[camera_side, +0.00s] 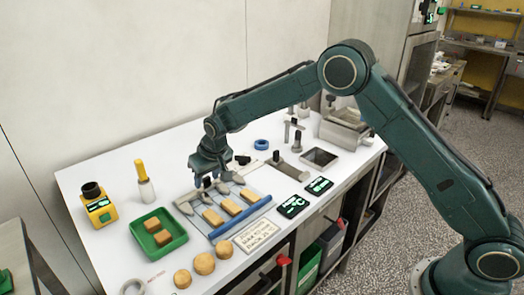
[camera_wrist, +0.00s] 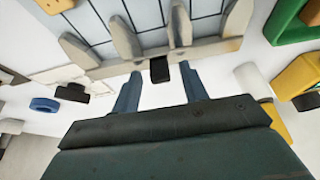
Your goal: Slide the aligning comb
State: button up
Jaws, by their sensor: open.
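The aligning comb (camera_wrist: 215,48) is a pale bar with several rounded teeth and a small black knob (camera_wrist: 159,70) on its back edge. In the side view the comb (camera_side: 186,208) lies along the rear of the wire mesh (camera_side: 220,225), its teeth pointing toward several tan bars (camera_side: 231,207). The mesh (camera_wrist: 98,17) also shows in the wrist view beyond the comb. My gripper (camera_wrist: 160,76) is open, with its fingers on either side of the knob and apart from it. In the side view my gripper (camera_side: 212,182) hangs over the comb and hides part of it.
A green tray (camera_side: 172,246) with tan blocks stands left, near a yellow device (camera_side: 98,209) and a yellow-capped bottle (camera_side: 144,182). Round buns (camera_side: 204,263) and a sign (camera_side: 256,235) lie in front. A blue ring (camera_side: 261,144) lies behind.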

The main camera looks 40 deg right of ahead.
aim_at(226, 200)
grip_shut()
jog(key=shift+s, duration=0.1)
jog(key=shift+s, duration=3.9)
grip_release()
jog(key=shift+r, duration=0.15)
